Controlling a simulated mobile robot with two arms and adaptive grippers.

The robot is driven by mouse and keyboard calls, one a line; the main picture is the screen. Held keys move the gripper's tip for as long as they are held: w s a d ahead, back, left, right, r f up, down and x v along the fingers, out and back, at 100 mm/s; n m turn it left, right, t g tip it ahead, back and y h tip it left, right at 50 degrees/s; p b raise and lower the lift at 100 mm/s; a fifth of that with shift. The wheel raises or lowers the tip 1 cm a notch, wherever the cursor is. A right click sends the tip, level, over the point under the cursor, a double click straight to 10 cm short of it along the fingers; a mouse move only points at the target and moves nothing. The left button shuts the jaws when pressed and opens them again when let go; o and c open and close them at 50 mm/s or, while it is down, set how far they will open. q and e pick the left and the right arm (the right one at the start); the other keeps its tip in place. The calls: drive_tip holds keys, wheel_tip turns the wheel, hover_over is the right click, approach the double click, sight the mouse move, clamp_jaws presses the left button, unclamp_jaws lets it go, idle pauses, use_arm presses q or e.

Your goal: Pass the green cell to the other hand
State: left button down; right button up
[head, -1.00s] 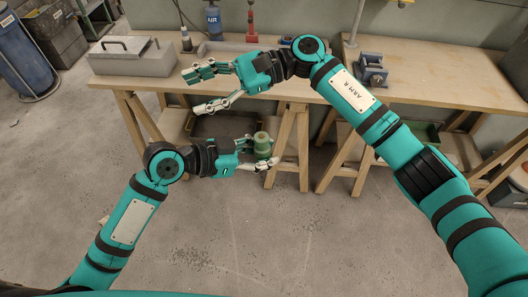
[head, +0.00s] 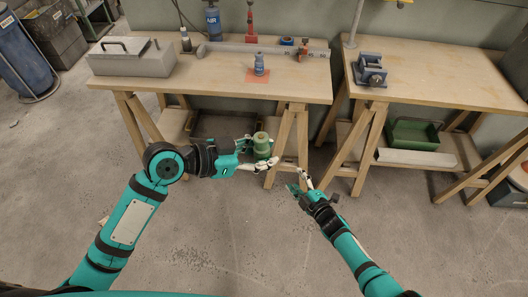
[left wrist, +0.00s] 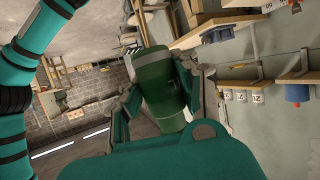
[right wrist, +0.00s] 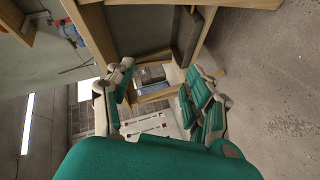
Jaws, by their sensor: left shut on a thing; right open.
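The green cell (head: 261,146) is a short upright cylinder with a paler top. My left gripper (head: 259,153) is shut on it and holds it up in front of the left bench. In the left wrist view, the cell (left wrist: 162,90) sits between the two fingers, which press on its sides. My right gripper (head: 298,180) is open and empty, to the right of the cell and a little lower in the head view, apart from it. In the right wrist view, nothing is between its spread fingers (right wrist: 160,88); the cell is not seen there.
A blue vise (head: 371,70) is on the right bench (head: 440,60). A green bin (head: 413,135) is below. The floor in front is clear.

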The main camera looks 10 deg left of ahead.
drive_tip(key=s+d+f+m+g+h, duration=0.25)
drive_tip(key=s+d+f+m, duration=0.25)
drive_tip(key=s+f, duration=0.45)
drive_tip(key=s+d+f+m+g+h, duration=0.2)
drive_tip(key=s+d+f+m+h, duration=0.15)
drive_tip(key=s+d+f, duration=0.45)
drive_tip(key=s+d+f+m+g, duration=0.1)
drive_tip(key=s+f+m+g, duration=0.1)
drive_tip(key=s, duration=0.8)
drive_tip(key=s+d+f+m+g+h, duration=0.1)
drive_tip(key=s+d+f+m+g, duration=0.1)
drive_tip(key=s, duration=0.9)
drive_tip(key=s+d+f+m+g, duration=0.2)
drive_tip(key=s+f, duration=0.4)
drive_tip(key=s, duration=0.4)
drive_tip(key=shift+s+m+g+h, duration=0.15)
drive_tip(key=shift+m+g+h, duration=0.3)
drive_tip(key=shift+m, duration=0.8)
drive_tip(key=shift+f, duration=0.1)
